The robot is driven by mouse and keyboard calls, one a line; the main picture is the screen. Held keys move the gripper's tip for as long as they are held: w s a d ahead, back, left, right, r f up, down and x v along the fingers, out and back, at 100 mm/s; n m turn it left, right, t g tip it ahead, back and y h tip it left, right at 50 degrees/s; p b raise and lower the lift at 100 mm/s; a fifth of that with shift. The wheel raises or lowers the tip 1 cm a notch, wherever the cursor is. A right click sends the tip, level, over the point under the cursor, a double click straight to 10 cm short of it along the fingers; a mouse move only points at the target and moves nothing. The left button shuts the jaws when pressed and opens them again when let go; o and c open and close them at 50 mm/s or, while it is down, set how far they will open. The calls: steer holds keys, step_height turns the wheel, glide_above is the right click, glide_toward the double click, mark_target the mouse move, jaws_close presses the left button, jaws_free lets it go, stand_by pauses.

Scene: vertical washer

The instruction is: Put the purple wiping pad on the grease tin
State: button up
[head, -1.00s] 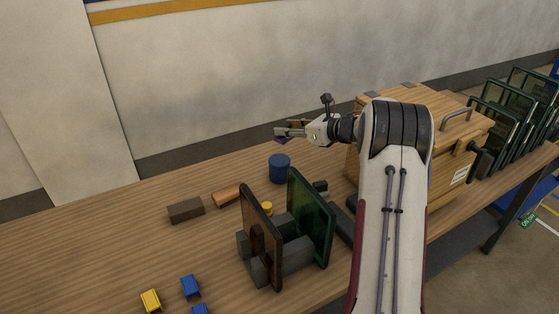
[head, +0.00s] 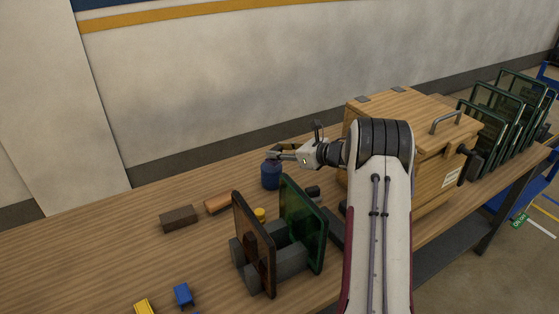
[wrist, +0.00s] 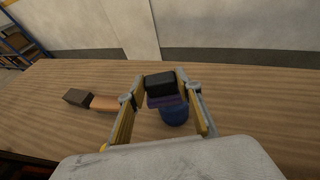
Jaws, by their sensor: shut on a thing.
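The purple wiping pad (wrist: 165,102), with a dark block-like top, is held between the fingers of my gripper (wrist: 161,92) in the wrist view. The grease tin appears to be the blue cylinder (head: 270,177) standing upright on the table in the head view. My gripper (head: 275,155) is shut on the pad right at the tin's top. I cannot tell whether pad and tin touch.
A dark brown block (head: 179,218) and an orange-brown piece (head: 218,204) lie left of the tin. A rack (head: 290,262) with a brown and a green panel stands in front. A wooden box (head: 415,170) stands right. The table behind the tin is clear.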

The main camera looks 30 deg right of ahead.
mark_target(281, 161)
steer(key=shift+f, duration=0.1)
steer(key=shift+f, duration=1.8)
steer(key=shift+f, duration=0.1)
steer(key=o, duration=1.1)
steer(key=shift+s+r, duration=0.1)
steer(key=shift+r, duration=0.1)
steer(key=v, duration=1.1)
steer(key=shift+s+d, duration=0.2)
steer(key=shift+s, duration=0.15)
steer(key=shift+r, duration=0.1)
